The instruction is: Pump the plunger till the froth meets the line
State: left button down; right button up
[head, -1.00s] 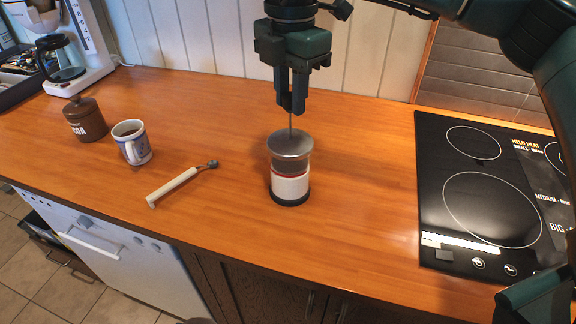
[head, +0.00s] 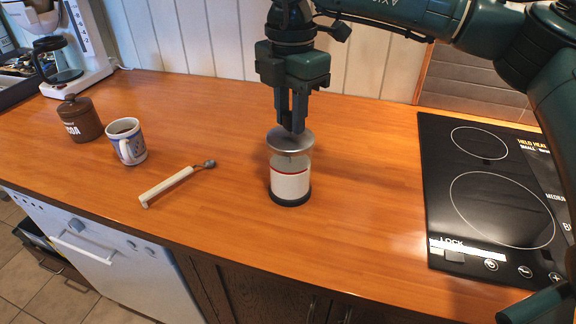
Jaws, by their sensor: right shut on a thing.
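The frother jug (head: 290,183) stands upright on the wooden counter, in the middle of the head view. It has a clear wall, a dark base, a silver lid (head: 287,143) and a red line (head: 290,171) near its middle. White froth fills it from the base to about the red line; whether it sits exactly at the line is hard to tell. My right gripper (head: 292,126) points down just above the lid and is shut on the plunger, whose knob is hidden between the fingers. The rod hardly shows.
A white-handled spoon or whisk (head: 168,186) lies left of the jug. A patterned mug (head: 127,142) with dark liquid and a brown canister (head: 81,119) stand farther left. A black cooktop (head: 490,195) is at right. The counter around the jug is clear.

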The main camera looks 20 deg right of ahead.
jog(key=shift+r+p, duration=1.35)
jog(key=shift+r, duration=1.05)
jog(key=shift+f+b, duration=2.05)
jog(key=shift+f, duration=0.5)
jog(key=o, duration=0.3)
jog(key=shift+f, duration=0.1)
jog(key=shift+o, duration=0.7)
jog(key=o, duration=0.8)
jog(key=shift+c, duration=0.2)
